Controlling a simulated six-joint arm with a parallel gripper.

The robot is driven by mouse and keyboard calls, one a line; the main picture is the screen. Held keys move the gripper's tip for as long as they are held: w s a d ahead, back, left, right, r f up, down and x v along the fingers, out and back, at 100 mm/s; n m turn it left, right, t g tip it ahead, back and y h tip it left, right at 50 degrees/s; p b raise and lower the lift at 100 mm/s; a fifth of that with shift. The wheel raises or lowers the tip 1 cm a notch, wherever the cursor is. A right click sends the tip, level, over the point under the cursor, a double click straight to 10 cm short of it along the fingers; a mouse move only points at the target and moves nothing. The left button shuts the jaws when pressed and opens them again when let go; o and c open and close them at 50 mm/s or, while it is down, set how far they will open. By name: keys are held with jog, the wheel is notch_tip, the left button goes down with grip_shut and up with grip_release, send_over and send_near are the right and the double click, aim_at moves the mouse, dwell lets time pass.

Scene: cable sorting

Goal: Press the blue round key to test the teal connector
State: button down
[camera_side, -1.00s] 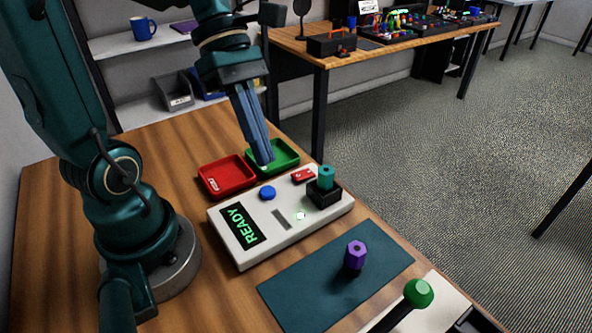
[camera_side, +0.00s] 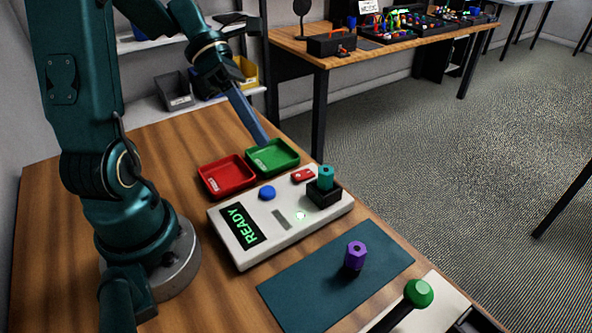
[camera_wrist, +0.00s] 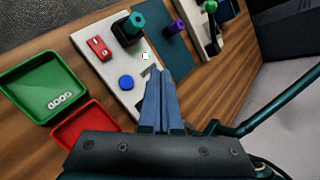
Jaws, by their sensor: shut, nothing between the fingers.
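The blue round key (camera_side: 267,193) sits on top of the white tester box (camera_side: 262,255), and it also shows in the wrist view (camera_wrist: 126,82). The teal connector (camera_side: 326,177) stands upright in the black socket (camera_side: 322,196) at the tester's far right corner; the wrist view shows it too (camera_wrist: 138,19). The tester's display (camera_side: 240,226) reads READY.
A green tray (camera_side: 293,158) and a red tray (camera_side: 203,184) lie behind the tester. A red switch (camera_side: 303,176) is on the tester. A purple connector (camera_side: 356,255) stands on a dark teal mat (camera_side: 300,298). A green-knobbed lever (camera_side: 418,293) is at the front.

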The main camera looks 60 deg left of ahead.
aim_at(262, 188)
jog(key=shift+f, duration=4.2)
jog(key=shift+f, duration=0.1)
jog(key=shift+f, duration=0.3)
jog(key=shift+f, duration=0.45)
jog(key=shift+r, duration=0.9)
jog(key=shift+r, duration=2.5)
